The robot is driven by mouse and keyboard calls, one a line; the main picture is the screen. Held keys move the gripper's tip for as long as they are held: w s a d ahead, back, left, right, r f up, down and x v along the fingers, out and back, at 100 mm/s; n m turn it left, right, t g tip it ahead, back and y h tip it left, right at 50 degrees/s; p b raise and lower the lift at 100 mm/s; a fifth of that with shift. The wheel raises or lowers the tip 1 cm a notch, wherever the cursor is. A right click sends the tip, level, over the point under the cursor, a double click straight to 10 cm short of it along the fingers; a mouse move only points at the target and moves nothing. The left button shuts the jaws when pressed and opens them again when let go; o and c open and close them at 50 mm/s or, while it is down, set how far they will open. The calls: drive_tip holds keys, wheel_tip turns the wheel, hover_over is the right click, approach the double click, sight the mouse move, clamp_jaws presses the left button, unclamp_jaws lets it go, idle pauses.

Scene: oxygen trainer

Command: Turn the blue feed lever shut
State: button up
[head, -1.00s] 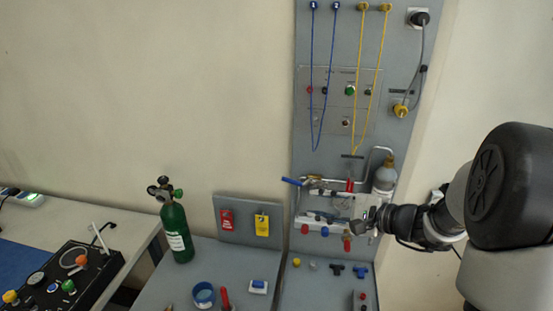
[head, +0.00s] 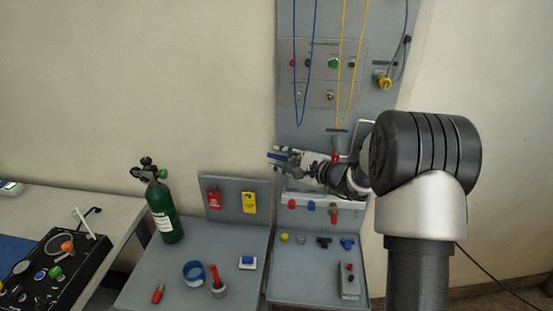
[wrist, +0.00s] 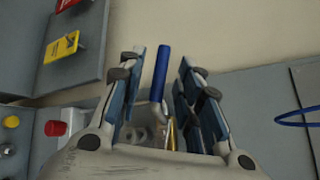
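The blue feed lever (wrist: 161,72) shows in the wrist view as a blue handle standing between the two fingers of my gripper (wrist: 163,60). The fingers are apart, with a gap on each side of the handle, a wider one on the right. The handle's lower end runs down to metal parts between the fingers. In the head view my gripper (head: 284,158) is at the left side of the grey panel (head: 300,178), pointing left. The gripper and arm hide most of the lever and its fittings there.
A green cylinder (head: 164,212) stands on the bench at left. Red and yellow tags (head: 249,202) hang on a low board left of the panel. Blue cords (head: 301,100) and yellow cords (head: 341,80) hang above my gripper. Small fittings and a blue cup (head: 194,272) are below.

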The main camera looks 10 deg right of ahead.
drive_tip(key=shift+x, duration=1.4)
drive_tip(key=shift+c, duration=0.2)
clamp_jaws()
